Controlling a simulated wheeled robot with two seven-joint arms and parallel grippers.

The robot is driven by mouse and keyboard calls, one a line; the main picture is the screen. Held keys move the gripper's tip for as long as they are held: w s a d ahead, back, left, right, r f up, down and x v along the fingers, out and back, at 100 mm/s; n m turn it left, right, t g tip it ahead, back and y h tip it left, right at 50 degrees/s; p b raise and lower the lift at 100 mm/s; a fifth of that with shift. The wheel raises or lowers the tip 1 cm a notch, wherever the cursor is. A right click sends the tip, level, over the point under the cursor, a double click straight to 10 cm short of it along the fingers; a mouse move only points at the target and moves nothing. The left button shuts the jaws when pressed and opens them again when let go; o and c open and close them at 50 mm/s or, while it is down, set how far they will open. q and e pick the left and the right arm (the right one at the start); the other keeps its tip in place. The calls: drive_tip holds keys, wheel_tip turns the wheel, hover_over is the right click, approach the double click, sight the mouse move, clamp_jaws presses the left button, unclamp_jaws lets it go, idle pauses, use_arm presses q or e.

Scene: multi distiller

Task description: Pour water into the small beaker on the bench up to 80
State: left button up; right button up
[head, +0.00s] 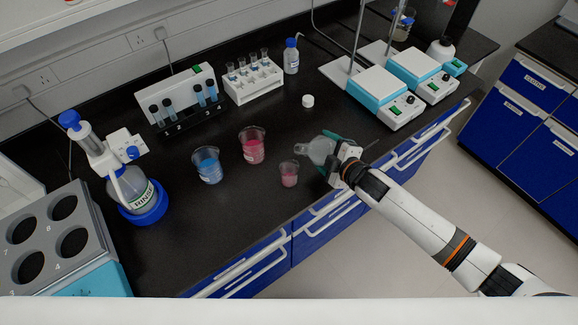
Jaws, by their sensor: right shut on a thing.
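The small beaker (289,175) stands upright on the black bench with pink liquid in it. My right gripper (335,160) is shut on a clear glass vessel (318,150), just right of and behind the small beaker. The glass vessel lies tilted toward the left, its narrow end pointing left near the small beaker's rim. Whether liquid is leaving it is too small to tell. The beaker's scale cannot be read. My left gripper is not in view.
A blue-liquid beaker (207,164) and a larger red-liquid beaker (252,146) stand left of the small beaker. The bench's front is clear.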

drive_tip(key=shift+w+d+f+n+h+b, duration=0.15)
drive_tip(key=shift+f+n+h+b, duration=0.15)
drive_tip(key=shift+n+h+b, duration=0.25)
idle(2.1)
drive_tip(key=shift+a+n+h+p, duration=0.25)
drive_tip(key=shift+n+h+p, duration=0.1)
drive_tip(key=shift+n+p, duration=0.25)
idle(1.9)
drive_tip(key=shift+r+n+t+h+p, duration=0.3)
drive_tip(key=shift+r+n+h+p, duration=0.2)
drive_tip(key=shift+p, duration=0.2)
idle(2.1)
